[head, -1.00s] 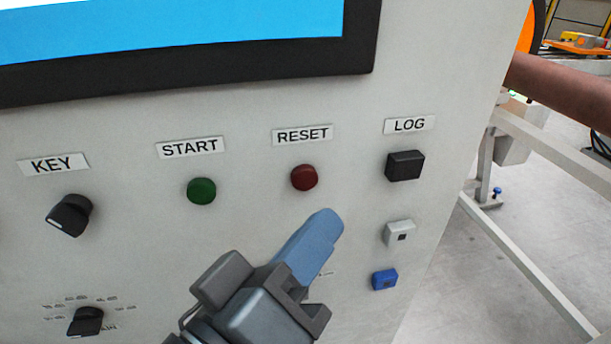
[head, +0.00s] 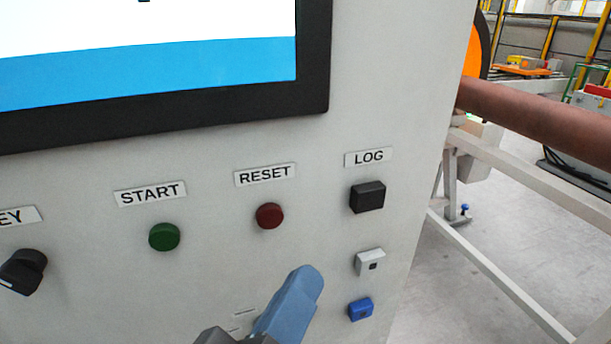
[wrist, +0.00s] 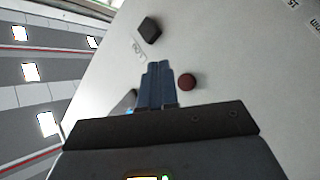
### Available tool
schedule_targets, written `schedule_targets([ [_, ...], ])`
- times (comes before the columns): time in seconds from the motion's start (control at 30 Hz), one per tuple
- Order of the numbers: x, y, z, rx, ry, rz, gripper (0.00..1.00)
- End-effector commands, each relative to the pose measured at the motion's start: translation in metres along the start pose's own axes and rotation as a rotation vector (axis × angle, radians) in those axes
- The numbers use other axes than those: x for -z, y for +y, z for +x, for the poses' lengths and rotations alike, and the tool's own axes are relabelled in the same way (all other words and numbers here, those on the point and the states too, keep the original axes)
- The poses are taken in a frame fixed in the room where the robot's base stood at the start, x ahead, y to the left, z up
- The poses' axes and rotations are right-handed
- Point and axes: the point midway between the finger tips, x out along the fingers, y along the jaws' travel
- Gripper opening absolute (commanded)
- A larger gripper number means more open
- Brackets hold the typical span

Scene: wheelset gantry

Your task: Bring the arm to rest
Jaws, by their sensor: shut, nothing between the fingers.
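My gripper (head: 305,285) shows at the bottom of the head view, its blue fingers together and empty, in front of the panel below the red RESET button. In the wrist view the closed fingers (wrist: 158,70) point at the panel, with the red button (wrist: 187,81) just to their right and the black LOG button (wrist: 150,29) beyond them. Whether the fingertips touch the panel cannot be told. Most of the arm is out of view.
The light grey control panel (head: 210,275) carries a screen (head: 150,80), a green START button (head: 164,237), a black key switch (head: 22,271) and a blue socket (head: 361,309). Right of it are a white frame (head: 500,285) and a brown bar (head: 540,115) over open floor.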

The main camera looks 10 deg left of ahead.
Motion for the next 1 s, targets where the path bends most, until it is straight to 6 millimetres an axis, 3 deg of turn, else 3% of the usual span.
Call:
schedule_targets([
  [0.23,-0.094,-0.037,0.03,0.179,0.05,-0.105,0.0],
  [0.47,-0.193,-0.054,0.022,0.388,0.058,-0.085,0.0],
  [0.7,-0.274,-0.046,-0.023,0.558,0.014,0.073,0.0],
  [0.8,-0.299,-0.034,-0.048,0.598,-0.015,0.173,0.0],
  [1.0,-0.328,0.002,-0.099,0.605,-0.085,0.416,0.0],
])
